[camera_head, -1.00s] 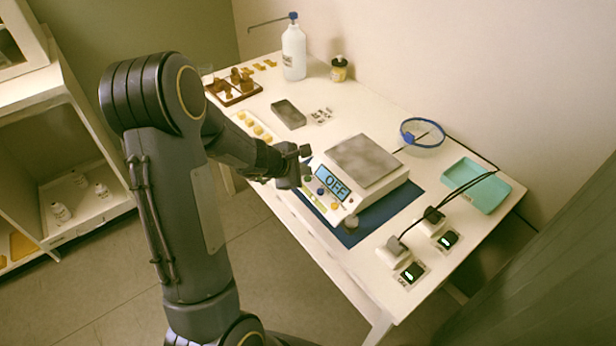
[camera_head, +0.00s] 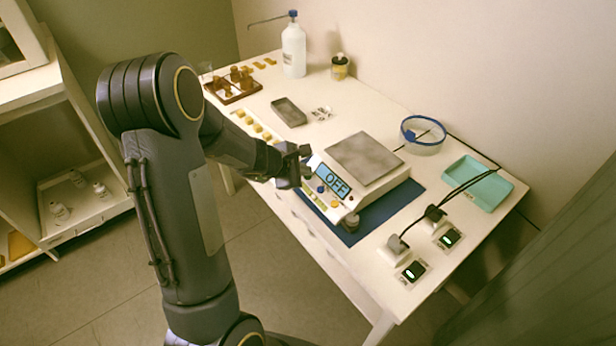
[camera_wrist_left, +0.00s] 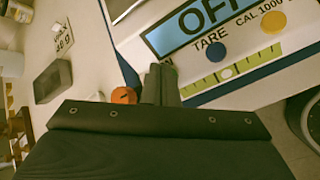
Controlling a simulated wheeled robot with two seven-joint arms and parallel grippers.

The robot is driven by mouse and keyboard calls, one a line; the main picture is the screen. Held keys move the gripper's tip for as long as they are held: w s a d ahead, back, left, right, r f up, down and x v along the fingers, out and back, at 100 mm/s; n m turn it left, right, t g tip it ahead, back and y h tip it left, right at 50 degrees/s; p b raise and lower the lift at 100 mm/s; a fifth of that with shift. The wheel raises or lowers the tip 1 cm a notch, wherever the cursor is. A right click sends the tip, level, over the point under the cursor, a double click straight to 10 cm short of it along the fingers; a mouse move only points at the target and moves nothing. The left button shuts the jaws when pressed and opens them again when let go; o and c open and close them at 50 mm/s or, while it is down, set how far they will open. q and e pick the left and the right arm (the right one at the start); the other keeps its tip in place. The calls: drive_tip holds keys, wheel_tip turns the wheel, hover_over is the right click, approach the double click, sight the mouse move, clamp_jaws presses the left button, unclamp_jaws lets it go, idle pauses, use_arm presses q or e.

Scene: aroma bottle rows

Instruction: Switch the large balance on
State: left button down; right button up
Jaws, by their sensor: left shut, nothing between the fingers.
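The large balance (camera_head: 365,158) is a white scale with a grey weighing plate, standing on a blue mat (camera_head: 388,217). Its display (camera_head: 333,181) reads OFF. A blue TARE button (camera_wrist_left: 216,52) and a yellow CAL button (camera_wrist_left: 272,22) show on its front panel. My left gripper (camera_head: 305,156) is at the panel's left end, shut and empty. In the left wrist view, its fingertips (camera_wrist_left: 161,72) cover the spot left of TARE, where part of a label shows. Whether they touch the panel I cannot tell. My right gripper is out of view.
A round orange part (camera_wrist_left: 123,96) lies just left of my fingers. A clear blue-rimmed dish (camera_head: 423,132), a teal tray (camera_head: 478,184) and plugged sockets with cables (camera_head: 392,252) are to the right.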

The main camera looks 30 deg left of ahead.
use_arm(q)
drive_tip(key=shift+r, duration=0.15)
drive_tip(key=shift+r+p, duration=0.3)
drive_tip(key=shift+r, duration=0.1)
idle(0.4)
wheel_tip(320, 180, up, 6)
drive_tip(key=p, duration=0.5)
idle(0.3)
